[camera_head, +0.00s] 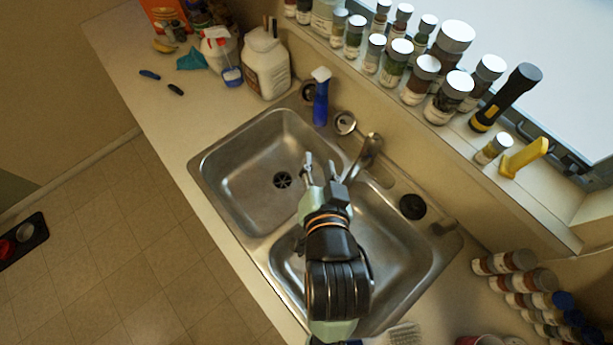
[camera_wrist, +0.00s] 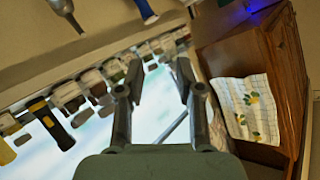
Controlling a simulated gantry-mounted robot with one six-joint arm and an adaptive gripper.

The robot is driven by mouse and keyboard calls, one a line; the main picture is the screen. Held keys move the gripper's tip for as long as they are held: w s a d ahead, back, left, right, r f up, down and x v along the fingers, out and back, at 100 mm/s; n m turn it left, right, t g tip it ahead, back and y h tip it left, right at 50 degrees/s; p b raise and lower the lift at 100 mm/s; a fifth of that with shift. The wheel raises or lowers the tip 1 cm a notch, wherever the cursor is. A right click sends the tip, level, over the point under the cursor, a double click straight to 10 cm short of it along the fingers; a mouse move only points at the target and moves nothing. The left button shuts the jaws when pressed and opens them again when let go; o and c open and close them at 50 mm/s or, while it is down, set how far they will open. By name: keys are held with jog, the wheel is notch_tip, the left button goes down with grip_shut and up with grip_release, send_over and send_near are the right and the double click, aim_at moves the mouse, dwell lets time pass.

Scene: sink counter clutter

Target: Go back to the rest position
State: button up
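My gripper (camera_head: 322,170) is above the double sink in the head view, near the divider between the two basins. Its fingers are spread apart with nothing between them. In the wrist view, my gripper (camera_wrist: 158,90) shows two dark fingers with an empty gap. Behind them are the window and the row of jars on the sill. My arm covers part of the right basin.
The steel sink (camera_head: 228,165) has a faucet (camera_head: 365,155) at its back edge. Several jars (camera_head: 448,95) and a flashlight (camera_head: 507,97) line the sill. A wooden cabinet (camera_wrist: 235,60) is at right in the wrist view.

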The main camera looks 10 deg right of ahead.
jog(key=s+a+r+n+p, duration=0.2)
jog(key=a+r+n+p, duration=0.2)
jog(key=a+n+p, duration=0.1)
jog(key=shift+a+r+n+g+y, duration=0.15)
jog(key=shift+r+n+g+y, duration=0.2)
jog(key=shift+n, duration=0.25)
dwell(0.6)
